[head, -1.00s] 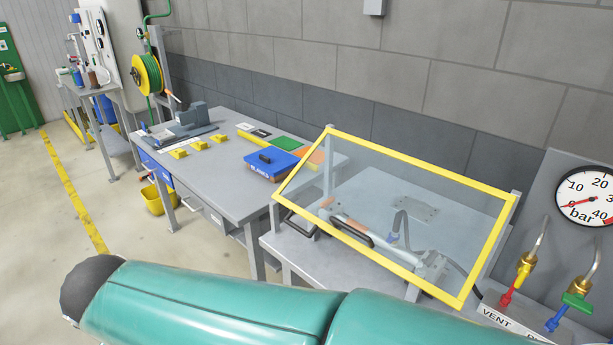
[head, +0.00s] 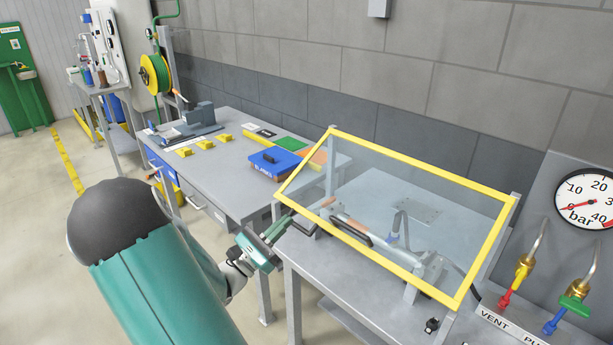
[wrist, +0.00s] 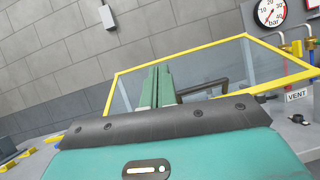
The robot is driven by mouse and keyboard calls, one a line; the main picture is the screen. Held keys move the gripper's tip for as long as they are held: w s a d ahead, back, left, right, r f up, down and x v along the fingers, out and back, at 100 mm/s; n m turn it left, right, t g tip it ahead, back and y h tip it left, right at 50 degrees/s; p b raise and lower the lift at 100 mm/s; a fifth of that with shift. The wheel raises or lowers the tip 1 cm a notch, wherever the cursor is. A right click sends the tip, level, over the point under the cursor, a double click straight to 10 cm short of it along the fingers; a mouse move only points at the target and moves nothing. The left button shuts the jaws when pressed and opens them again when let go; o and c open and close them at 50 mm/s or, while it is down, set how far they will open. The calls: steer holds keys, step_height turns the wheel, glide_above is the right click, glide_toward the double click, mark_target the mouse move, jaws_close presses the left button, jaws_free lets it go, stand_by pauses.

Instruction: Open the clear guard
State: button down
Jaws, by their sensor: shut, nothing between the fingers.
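The clear guard (head: 400,205) is a see-through panel in a yellow frame, sloping down to its front edge over a grey bench. It is closed over a clamp-like fitting with orange-brown grips (head: 350,222). A dark bar handle (head: 352,233) sits near its lower front edge. My gripper (head: 287,221) is at the guard's lower left corner, left of the handle; I cannot tell whether it touches the frame. In the wrist view its green fingers (wrist: 156,76) are together and empty, with the yellow frame (wrist: 190,57) behind and the dark handle (wrist: 204,90) just right.
A pressure gauge (head: 588,201) and red and blue valves (head: 556,319) stand to the right of the guard. A second bench (head: 225,170) at left holds a blue box (head: 275,163), yellow blocks and a vise. Floor at far left is clear.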

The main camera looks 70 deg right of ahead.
steer(key=s+d+r+n+t+h, duration=0.1)
steer(key=s+d+r+n+h, duration=0.1)
steer(key=d+r, duration=0.7)
steer(key=shift+s+d+t, duration=0.3)
steer(key=shift+s+t, duration=0.1)
stand_by(1.6)
